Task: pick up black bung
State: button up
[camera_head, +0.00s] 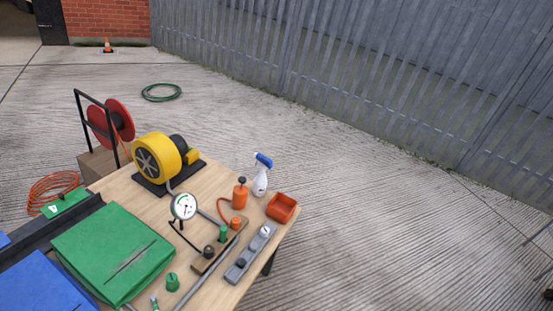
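A small black bung (208,251) stands on a narrow wooden strip (203,266) on the workbench (115,185). A green bung (223,235) and an orange bung (236,222) stand in line with it on the same strip, toward the back right. A grey block (240,268) with small dark and light fittings lies just right of the strip. I cannot make out my gripper in this view, so I cannot place it relative to the black bung.
A pressure gauge (184,207) stands just behind the bungs, with a black hose near them. Green folded fabric (112,250) fills the left front.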

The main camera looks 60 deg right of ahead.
aim_at(241, 264)
jog(key=z, duration=1.3)
jog(key=k, duration=0.9)
jog(key=u, duration=0.55)
jog(key=i, duration=1.55)
jog(key=z, duration=0.65)
jog(key=i, duration=0.3)
jog(key=z, duration=0.25)
